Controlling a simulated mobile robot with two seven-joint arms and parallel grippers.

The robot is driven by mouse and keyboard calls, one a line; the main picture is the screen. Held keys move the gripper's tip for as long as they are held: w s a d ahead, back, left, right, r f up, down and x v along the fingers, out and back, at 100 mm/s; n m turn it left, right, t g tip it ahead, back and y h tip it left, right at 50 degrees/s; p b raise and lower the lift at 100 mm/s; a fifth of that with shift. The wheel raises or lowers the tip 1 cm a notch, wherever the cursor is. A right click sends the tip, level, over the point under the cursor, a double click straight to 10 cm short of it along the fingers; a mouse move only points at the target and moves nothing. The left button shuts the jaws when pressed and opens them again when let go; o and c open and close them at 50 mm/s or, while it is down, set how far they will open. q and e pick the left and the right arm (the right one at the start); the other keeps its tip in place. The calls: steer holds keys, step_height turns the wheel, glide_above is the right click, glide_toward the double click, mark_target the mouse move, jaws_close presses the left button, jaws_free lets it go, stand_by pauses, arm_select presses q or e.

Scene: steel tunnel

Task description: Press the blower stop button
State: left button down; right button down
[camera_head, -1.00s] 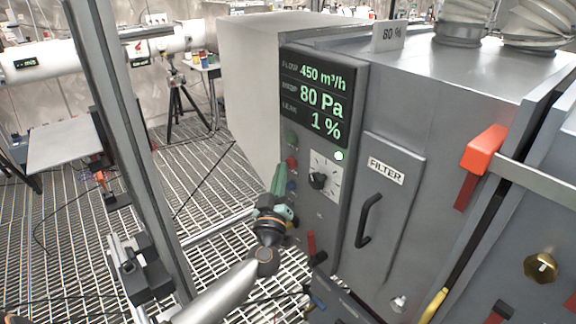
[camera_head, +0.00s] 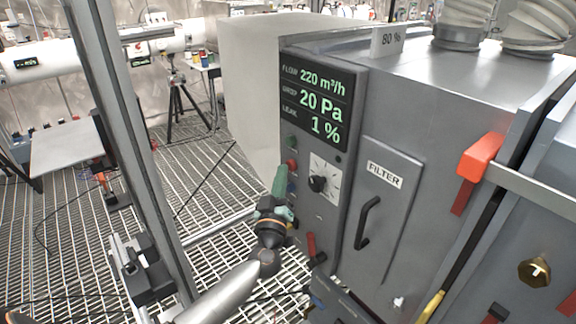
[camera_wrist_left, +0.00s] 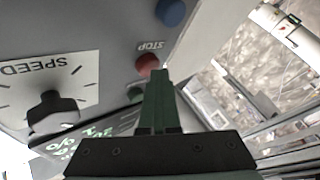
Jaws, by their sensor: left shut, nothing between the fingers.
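The blower's grey control panel (camera_head: 322,218) faces me in the head view. Its red stop button (camera_head: 292,164) sits between a green button (camera_head: 292,142) above and a blue button (camera_head: 291,188) below. In the left wrist view the red button (camera_wrist_left: 147,63) is beside the word STOP. My left gripper (camera_head: 280,168) is shut and empty, its fingertips at the red button. In the left wrist view the fingertips (camera_wrist_left: 160,72) overlap the button's edge; I cannot tell whether they touch. The display (camera_head: 318,100) reads 220 m³/h, 20 Pa, 1 %. My right gripper is not in view.
A speed dial (camera_head: 318,184) is right of the buttons, and a red-handled lever (camera_head: 311,245) is below. The filter door (camera_head: 385,210) has a black handle. A metal post (camera_head: 130,150) stands left of my left arm. Open grating lies between post and cabinet.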

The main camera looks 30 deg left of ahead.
arm_select(q)
steer(key=shift+s, duration=0.1)
steer(key=s+p, duration=0.1)
steer(key=s+a+p, duration=0.1)
steer(key=s, duration=0.1)
steer(key=s+a+p, duration=0.1)
steer(key=s, duration=0.1)
steer(key=shift+s+a, duration=0.1)
steer(key=shift+s, duration=0.1)
stand_by(0.9)
steer(key=s+d+f+m+g+h, duration=0.3)
steer(key=s+d+f+m+h, duration=0.3)
steer(key=d+f, duration=0.35)
steer(key=s+d+f+m+g+h, duration=0.4)
steer(key=s+d+f+m+h, duration=0.1)
steer(key=s+d+f, duration=0.4)
steer(key=s+f+g+y, duration=0.1)
steer(key=s+f+g, duration=0.2)
steer(key=s+f, duration=0.5)
steer(key=shift+s+a+f+m+g, duration=0.2)
steer(key=shift+s+a+m+g, duration=0.15)
steer(key=shift+s, duration=0.25)
